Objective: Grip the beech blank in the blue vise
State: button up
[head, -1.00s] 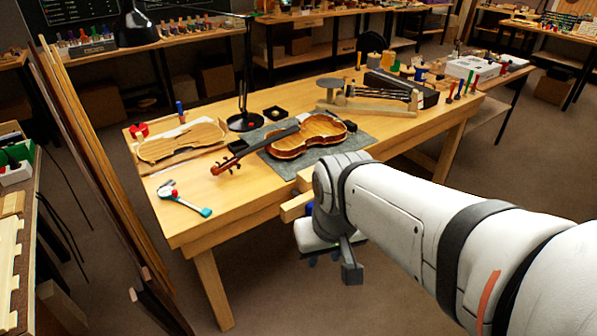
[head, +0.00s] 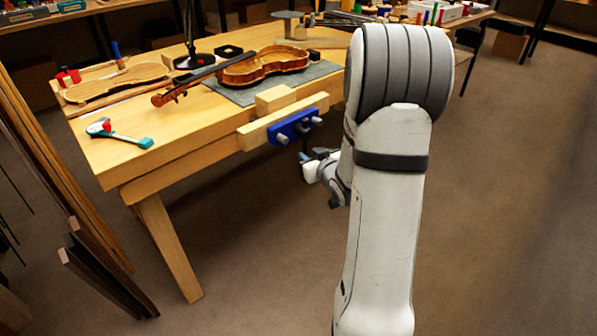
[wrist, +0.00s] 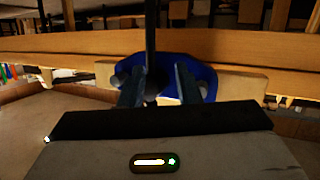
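The blue vise (head: 294,126) is on the bench's front edge, with a long pale wooden jaw (head: 258,132). A pale block, apparently the beech blank (head: 274,99), sits at the top of the jaw on the bench side. Whether it is clamped I cannot tell. My gripper (head: 306,158) is low in front of the vise in the head view. In the wrist view the two dark fingers of my gripper (wrist: 158,88) stand apart before the blue vise (wrist: 207,72). A dark upright bar (wrist: 151,40) shows between them, and contact is unclear.
The workbench (head: 190,135) carries a violin (head: 265,65) on a grey mat, a violin plate (head: 115,82) and a teal-handled tool (head: 125,138). Long wooden strips (head: 50,150) lean at the left. The floor in front of the bench is open.

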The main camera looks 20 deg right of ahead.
notch_tip(320, 180, down, 7)
jog(key=d+t+y+b, duration=0.2)
jog(key=t+b, duration=0.1)
jog(key=b, duration=0.1)
jog(key=w, duration=0.5)
jog(key=w+b, duration=0.1)
jog(key=w, duration=0.1)
jog(key=shift+w+a, duration=0.2)
jog(key=shift+a, duration=0.1)
grip_shut()
